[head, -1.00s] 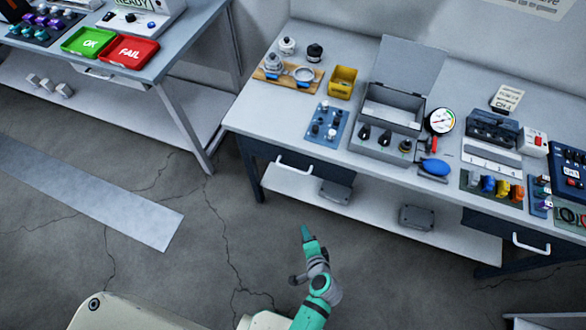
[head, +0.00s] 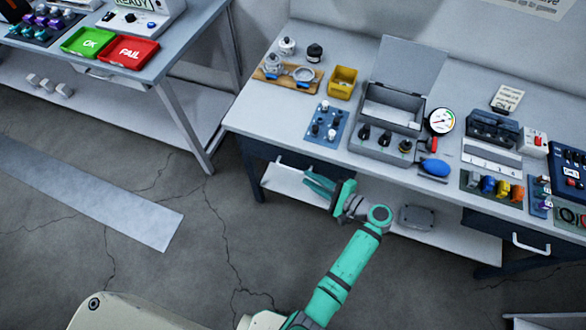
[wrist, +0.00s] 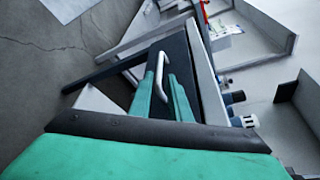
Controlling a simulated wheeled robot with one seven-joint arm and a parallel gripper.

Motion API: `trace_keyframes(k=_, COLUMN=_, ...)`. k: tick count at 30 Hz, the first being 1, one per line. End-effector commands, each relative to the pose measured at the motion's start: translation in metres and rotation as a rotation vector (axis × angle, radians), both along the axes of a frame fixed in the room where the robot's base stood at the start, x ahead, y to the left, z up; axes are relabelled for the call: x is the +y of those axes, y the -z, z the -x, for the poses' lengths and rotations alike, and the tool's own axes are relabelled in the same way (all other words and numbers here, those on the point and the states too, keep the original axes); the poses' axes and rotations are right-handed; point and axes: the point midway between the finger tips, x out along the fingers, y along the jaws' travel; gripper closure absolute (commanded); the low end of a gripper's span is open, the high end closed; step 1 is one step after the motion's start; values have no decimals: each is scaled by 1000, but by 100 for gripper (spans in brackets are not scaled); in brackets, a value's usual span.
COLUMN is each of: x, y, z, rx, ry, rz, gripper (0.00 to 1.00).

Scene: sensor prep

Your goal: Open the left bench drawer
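The left bench drawer (head: 256,150) has a dark blue front under the left end of the right-hand bench, and it looks shut. Its white bar handle (head: 281,162) is partly hidden by my gripper in the head view. In the wrist view the handle (wrist: 161,66) shows whole on the dark front. My gripper (head: 312,182) is in front of the drawer, its green fingers pointing at it. In the wrist view the fingers (wrist: 161,76) are apart, one on each side of the handle, with no clear contact.
The bench top (head: 262,105) above carries a blue knob panel (head: 326,122), a yellow bin (head: 343,82) and an open grey case (head: 392,106). A lower shelf (head: 462,240) runs below, with a grey box (head: 417,217). A second drawer handle (head: 531,244) is at right.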

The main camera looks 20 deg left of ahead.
Motion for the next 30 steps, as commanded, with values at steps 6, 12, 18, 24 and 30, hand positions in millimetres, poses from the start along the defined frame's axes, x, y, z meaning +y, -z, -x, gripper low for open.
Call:
trace_keyframes(k=6, x=37, y=9, z=-13, rx=0, ry=-2, rz=1, gripper=83)
trace_keyframes(k=12, x=64, y=16, z=-23, rx=-1, ry=-1, rz=1, gripper=83)
trace_keyframes(k=18, x=76, y=18, z=-28, rx=-1, ry=1, rz=1, gripper=83)
trace_keyframes(k=24, x=78, y=19, z=-28, rx=-1, ry=1, rz=1, gripper=83)
trace_keyframes(k=30, x=78, y=19, z=-28, rx=-1, ry=1, rz=1, gripper=100)
